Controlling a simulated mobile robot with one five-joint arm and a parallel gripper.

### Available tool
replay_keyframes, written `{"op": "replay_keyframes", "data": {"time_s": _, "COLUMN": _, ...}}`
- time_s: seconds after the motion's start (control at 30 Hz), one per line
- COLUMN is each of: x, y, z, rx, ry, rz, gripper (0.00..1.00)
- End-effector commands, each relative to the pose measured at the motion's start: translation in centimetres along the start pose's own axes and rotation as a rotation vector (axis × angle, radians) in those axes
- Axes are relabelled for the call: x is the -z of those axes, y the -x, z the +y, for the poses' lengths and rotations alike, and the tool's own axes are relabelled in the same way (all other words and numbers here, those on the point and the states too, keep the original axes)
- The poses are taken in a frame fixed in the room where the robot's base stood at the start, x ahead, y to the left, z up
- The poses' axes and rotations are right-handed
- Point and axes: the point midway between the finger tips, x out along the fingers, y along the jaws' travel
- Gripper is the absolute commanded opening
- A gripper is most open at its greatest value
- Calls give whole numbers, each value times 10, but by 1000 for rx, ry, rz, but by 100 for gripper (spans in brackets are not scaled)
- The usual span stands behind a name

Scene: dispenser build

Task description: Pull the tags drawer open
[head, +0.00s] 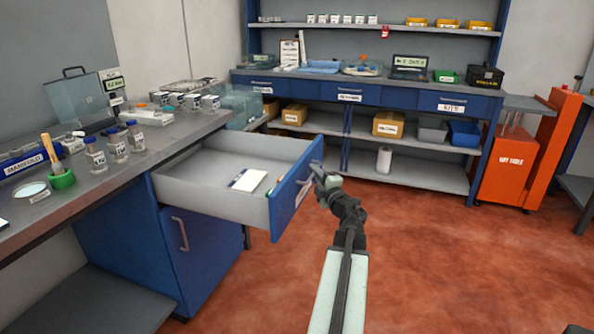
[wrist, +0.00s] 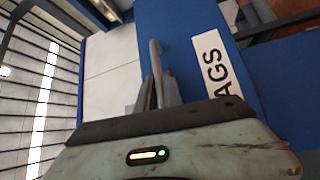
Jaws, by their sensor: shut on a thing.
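The tags drawer (head: 225,205) stands pulled well out of the blue bench on the left in the head view. Its inside is grey and holds a white pad and a few small pen-like items near the front. Its blue front (head: 288,203) faces right. In the wrist view the front (wrist: 185,50) carries a white label (wrist: 218,66) of which "AGS" can be read. My gripper (head: 318,172) is at the drawer front in the head view. In the wrist view my gripper (wrist: 158,92) is shut on the grey bar handle (wrist: 156,62).
A blue cupboard door (head: 205,250) with a handle is below the drawer. A shelving bench (head: 370,100) stands at the back and an orange cart (head: 515,165) at the right. The red floor (head: 450,270) is clear.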

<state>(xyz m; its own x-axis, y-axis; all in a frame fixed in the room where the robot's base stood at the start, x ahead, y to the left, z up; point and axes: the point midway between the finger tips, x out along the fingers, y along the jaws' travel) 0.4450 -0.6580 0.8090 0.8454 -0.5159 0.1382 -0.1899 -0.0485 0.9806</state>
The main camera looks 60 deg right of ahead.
Motion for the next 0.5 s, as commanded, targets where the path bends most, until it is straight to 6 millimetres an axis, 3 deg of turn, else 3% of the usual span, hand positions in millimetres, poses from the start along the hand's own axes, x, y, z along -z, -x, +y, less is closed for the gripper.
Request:
{"op": "replay_keyframes", "data": {"time_s": 0.2, "x": -21, "y": 23, "z": 5, "rx": 2, "ry": 3, "rz": 2, "gripper": 0}}
{"op": "replay_keyframes", "data": {"time_s": 0.5, "x": -32, "y": 33, "z": 8, "rx": 2, "ry": 3, "rz": 3, "gripper": 0}}
